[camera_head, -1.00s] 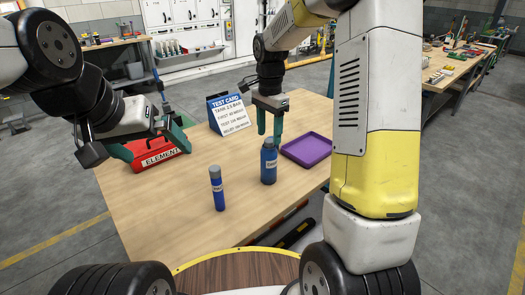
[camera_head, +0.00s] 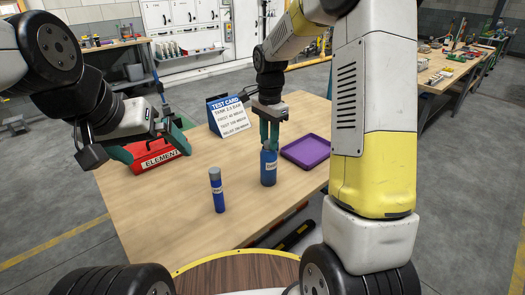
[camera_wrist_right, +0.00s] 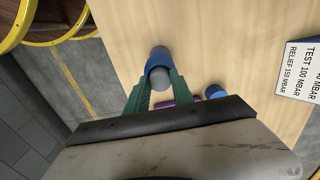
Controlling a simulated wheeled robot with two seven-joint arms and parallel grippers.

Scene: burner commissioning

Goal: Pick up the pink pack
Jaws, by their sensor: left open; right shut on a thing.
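I see no pink pack in either view. My right gripper (camera_head: 268,146) points down in the head view and is shut on the top of a larger blue bottle (camera_head: 268,170), which stands upright on the table. In the right wrist view a blue cylinder with a grey top (camera_wrist_right: 157,55) lies between the fingertips of that gripper (camera_wrist_right: 158,80). My left gripper (camera_head: 152,147) is open at the red box marked ELEMENT (camera_head: 163,158). I cannot tell whether its fingers touch the box.
A slimmer blue canister (camera_head: 218,195) stands front left of the bottle. A purple tray (camera_head: 306,150) lies to the right. A test card (camera_head: 230,116) stands behind. The wooden table's (camera_head: 160,205) front left is clear.

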